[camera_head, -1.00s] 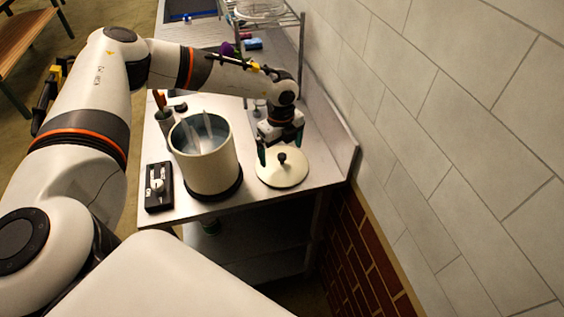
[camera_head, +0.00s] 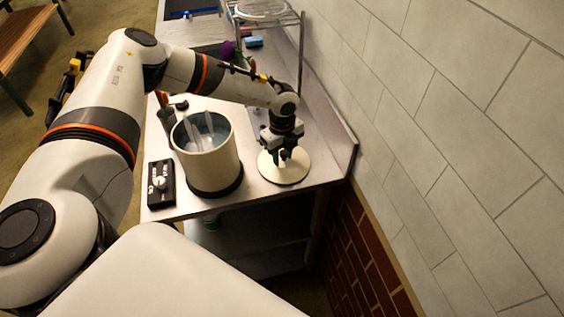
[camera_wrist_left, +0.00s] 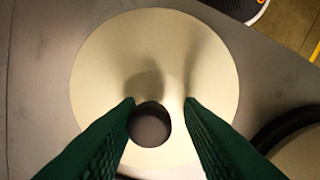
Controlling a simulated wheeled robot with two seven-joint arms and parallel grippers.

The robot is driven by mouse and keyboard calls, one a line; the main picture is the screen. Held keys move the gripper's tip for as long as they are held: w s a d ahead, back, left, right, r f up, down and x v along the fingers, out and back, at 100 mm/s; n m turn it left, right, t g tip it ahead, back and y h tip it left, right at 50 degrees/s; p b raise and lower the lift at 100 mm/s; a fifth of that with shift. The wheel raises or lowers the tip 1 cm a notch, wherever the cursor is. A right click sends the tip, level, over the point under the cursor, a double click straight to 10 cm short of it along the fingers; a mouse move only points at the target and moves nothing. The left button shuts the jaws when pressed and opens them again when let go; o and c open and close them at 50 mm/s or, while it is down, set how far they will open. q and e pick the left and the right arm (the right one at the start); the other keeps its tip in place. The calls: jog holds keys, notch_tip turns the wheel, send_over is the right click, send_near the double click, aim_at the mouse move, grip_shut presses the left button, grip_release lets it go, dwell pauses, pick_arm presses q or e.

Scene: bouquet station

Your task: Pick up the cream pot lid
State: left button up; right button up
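The cream pot lid (camera_head: 284,177) is a flat pale disc with a dark round knob, lying on the metal table right of the cream pot. It fills the middle of the left wrist view (camera_wrist_left: 140,45). My left gripper (camera_head: 285,156) points down just above the lid. Its green fingers (camera_wrist_left: 160,104) stand open on either side of the knob (camera_wrist_left: 150,127), with a gap showing on the right side. My right gripper is not in view. The cream pot (camera_head: 209,168) stands open on a dark round base, with pale upright pieces inside.
A black control box with a pale dial (camera_head: 160,184) sits left of the pot. A cup of tools (camera_head: 167,119) stands behind it. A wire rack (camera_head: 270,20) is at the back. The tiled wall (camera_head: 440,130) bounds the table's right side.

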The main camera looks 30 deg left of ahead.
pick_arm(q)
jog(key=shift+s+f, duration=0.15)
jog(key=shift+f, duration=0.1)
grip_shut()
